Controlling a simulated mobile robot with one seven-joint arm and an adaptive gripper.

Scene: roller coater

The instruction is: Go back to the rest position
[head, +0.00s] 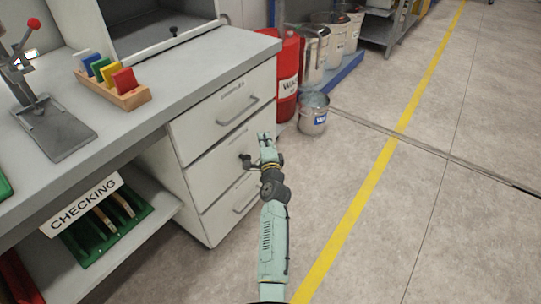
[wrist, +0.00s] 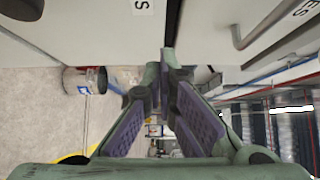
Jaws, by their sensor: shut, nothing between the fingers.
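My gripper (head: 267,140) is at the end of my arm in the head view, in front of the white drawer cabinet (head: 190,150) and pointing away from me. In the wrist view my gripper (wrist: 168,58) shows its two purple-padded fingers meeting at their tips, with nothing between them. The cabinet front and a drawer handle (wrist: 240,38) lie close by in the wrist view. Whether the gripper touches the cabinet cannot be told, but it appears apart from it.
The grey worktop (head: 165,115) holds a lever press (head: 50,120) and a wooden block rack (head: 125,98). A red drum (head: 288,75) and a metal bucket (head: 313,115) stand beyond the cabinet. Floor right of my arm, along the yellow line (head: 375,175), is clear.

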